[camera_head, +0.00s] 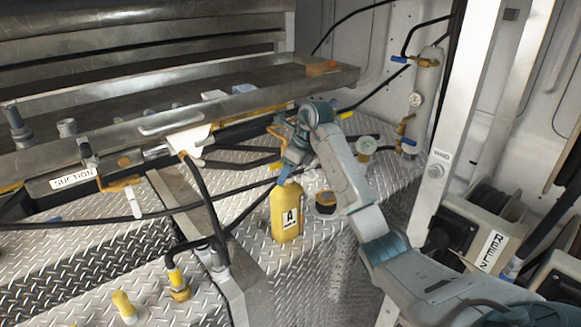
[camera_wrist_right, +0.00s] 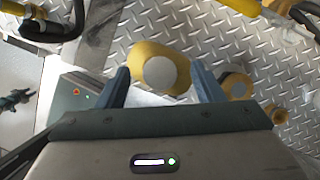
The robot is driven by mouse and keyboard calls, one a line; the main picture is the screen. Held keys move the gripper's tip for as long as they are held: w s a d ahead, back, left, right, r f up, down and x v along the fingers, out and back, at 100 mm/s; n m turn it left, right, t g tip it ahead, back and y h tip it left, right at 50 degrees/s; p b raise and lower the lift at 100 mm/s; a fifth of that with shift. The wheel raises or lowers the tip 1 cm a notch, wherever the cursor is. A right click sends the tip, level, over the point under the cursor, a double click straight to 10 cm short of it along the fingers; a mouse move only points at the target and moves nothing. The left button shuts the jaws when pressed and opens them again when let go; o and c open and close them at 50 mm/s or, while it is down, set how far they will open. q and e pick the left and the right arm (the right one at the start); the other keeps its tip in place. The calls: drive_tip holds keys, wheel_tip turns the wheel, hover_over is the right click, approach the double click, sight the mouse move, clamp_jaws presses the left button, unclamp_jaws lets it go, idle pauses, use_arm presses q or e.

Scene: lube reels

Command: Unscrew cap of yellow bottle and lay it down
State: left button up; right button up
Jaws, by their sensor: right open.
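The yellow bottle (camera_head: 286,222), marked with a black letter A, stands upright on the diamond-plate deck. In the right wrist view the bottle (camera_wrist_right: 140,55) is seen from above, with a round grey-beige cap (camera_wrist_right: 160,73) on its top. My right gripper (camera_head: 288,172) is above the bottle in the head view and hides its top there. In the right wrist view the right gripper (camera_wrist_right: 163,84) is open, with one finger on each side of the cap and visible gaps between. My left gripper is not in view.
A dark round fitting with a yellow band (camera_head: 325,203) stands just right of the bottle. A metal tray (camera_head: 345,76) runs along the back, with black hoses below it. A yellow-tipped fitting (camera_head: 124,307) is at the front left. A white post (camera_head: 445,150) rises at right.

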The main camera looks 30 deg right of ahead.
drive_tip(key=c, duration=1.1)
drive_tip(key=shift+o, duration=0.2)
drive_tip(key=n+y, duration=0.1)
drive_tip(key=n, duration=0.1)
drive_tip(key=shift+d+n, duration=0.1)
drive_tip(key=shift+n, duration=0.2)
drive_tip(key=shift+w+n+g, duration=0.1)
drive_tip(key=shift+n+g, duration=0.6)
drive_tip(key=shift+n, duration=0.6)
drive_tip(key=shift+y, duration=0.4)
